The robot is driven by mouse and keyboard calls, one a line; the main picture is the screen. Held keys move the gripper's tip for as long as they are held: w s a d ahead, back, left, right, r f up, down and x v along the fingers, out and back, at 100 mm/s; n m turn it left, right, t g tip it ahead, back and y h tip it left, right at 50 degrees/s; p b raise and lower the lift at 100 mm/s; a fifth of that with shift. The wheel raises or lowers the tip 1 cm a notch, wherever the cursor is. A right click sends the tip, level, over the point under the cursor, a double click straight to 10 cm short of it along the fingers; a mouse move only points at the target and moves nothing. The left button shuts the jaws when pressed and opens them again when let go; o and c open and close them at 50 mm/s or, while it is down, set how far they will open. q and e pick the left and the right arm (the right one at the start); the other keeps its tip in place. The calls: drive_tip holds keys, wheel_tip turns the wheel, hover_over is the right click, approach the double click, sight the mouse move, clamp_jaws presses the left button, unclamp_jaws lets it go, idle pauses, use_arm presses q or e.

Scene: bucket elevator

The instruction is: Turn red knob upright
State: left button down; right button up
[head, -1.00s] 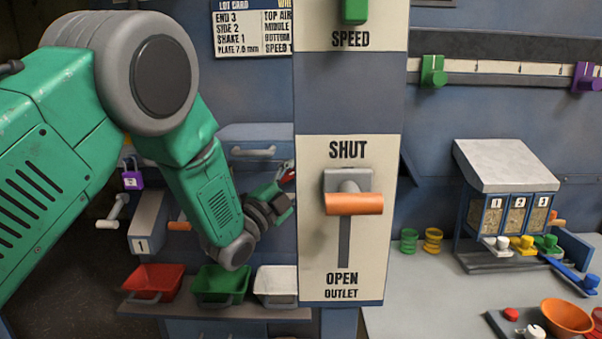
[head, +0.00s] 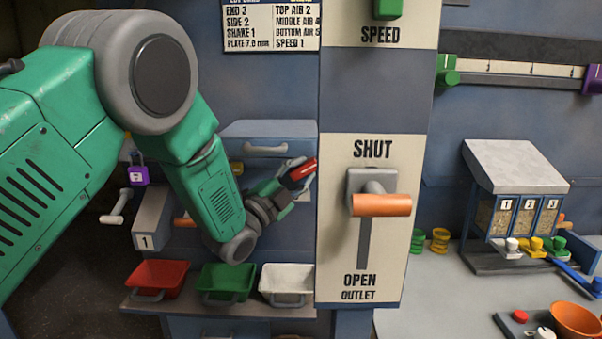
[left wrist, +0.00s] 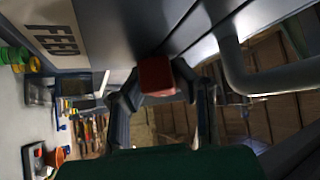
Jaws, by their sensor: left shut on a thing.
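The red knob (head: 302,172) shows in the head view just left of the outlet panel's edge, as a short red bar tilted up to the right. My left gripper (head: 292,174) reaches it from the lower left and is shut on it. In the left wrist view the red knob (left wrist: 157,76) is a red block between the two dark fingers of my left gripper (left wrist: 158,90). The knob's mount and any marks around it are hidden. My right gripper is in neither view.
The outlet panel (head: 337,180) with its orange handle (head: 381,205) stands close to the right of my left gripper. A drawer front (head: 265,140) is behind it. Red (head: 158,279), green (head: 226,282) and white (head: 287,282) bins sit on a shelf below.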

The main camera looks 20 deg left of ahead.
use_arm(q)
drive_tip(key=shift+d, duration=0.15)
drive_tip(key=shift+f+n+t+b, duration=0.3)
drive_tip(key=shift+n+t+b, duration=0.25)
drive_tip(key=shift+b, duration=0.4)
drive_tip(key=n+t+y+b, duration=0.1)
drive_tip(key=n+y+b, duration=0.1)
drive_tip(key=n, duration=0.1)
drive_tip(key=n+t+y+b, duration=0.2)
drive_tip(key=n+b, duration=0.1)
drive_tip(key=n+t+y+b, duration=0.1)
drive_tip(key=n+y+b, duration=0.1)
drive_tip(key=n, duration=0.1)
drive_tip(key=shift+d+f+n+t+y, duration=0.1)
drive_tip(key=shift+f+n+t+y, duration=0.15)
drive_tip(key=shift+f+n+y, duration=0.1)
drive_tip(key=n+y+b, duration=0.2)
drive_tip(key=n+y, duration=0.2)
drive_tip(key=n, duration=0.1)
drive_tip(key=shift+t+y, duration=0.25)
drive_tip(key=shift+t, duration=0.15)
drive_tip(key=shift+r+n+g+y+b, duration=0.15)
drive_tip(key=shift+n+y+b, duration=0.35)
drive_tip(key=shift+n+y, duration=0.8)
drive_tip(key=shift+n+g+y+b, duration=0.15)
drive_tip(key=shift+n+y+b, duration=0.35)
drive_tip(key=shift+n+y, duration=0.8)
drive_tip(key=shift+n, duration=0.4)
drive_tip(key=shift+r+y, duration=0.1)
drive_tip(key=shift+y, duration=0.3)
